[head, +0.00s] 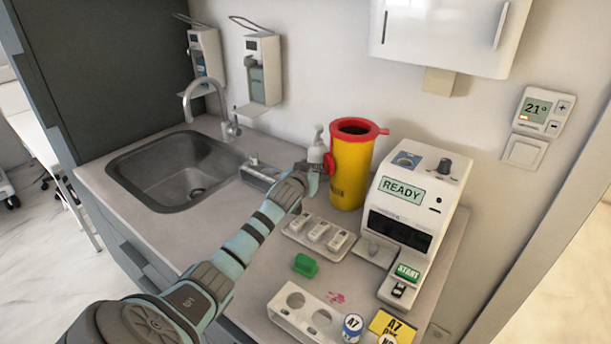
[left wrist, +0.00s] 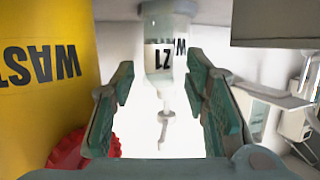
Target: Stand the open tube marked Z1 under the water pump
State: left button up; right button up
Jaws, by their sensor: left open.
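The tube marked Z1 (left wrist: 160,60) shows in the left wrist view, where printing is upside down. It stands between the spread fingers of my left gripper (left wrist: 160,78), in front of the water pump bottle (left wrist: 181,46). The pump's nozzle (left wrist: 165,118) lines up with the tube's open end side in this view; I cannot tell whether it is exactly over the mouth. In the head view the pump (head: 318,149) stands left of the yellow bin, and my left gripper (head: 312,173) is at its front. The tube is hidden there. My right gripper is not in view.
The yellow waste bin (head: 349,170) is close beside my left gripper. A tray of white cartridges (head: 292,236), a green block (head: 306,265), a holed rack (head: 285,315) and a READY machine (head: 418,220) stand nearer. The sink (head: 175,175) is left.

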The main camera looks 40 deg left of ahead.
pick_arm(q)
jog(key=p+v, duration=0.1)
jog(key=v, duration=0.9)
jog(key=shift+s+r, duration=0.2)
jog(key=shift+s, duration=0.05)
jog(key=shift+p, duration=0.3)
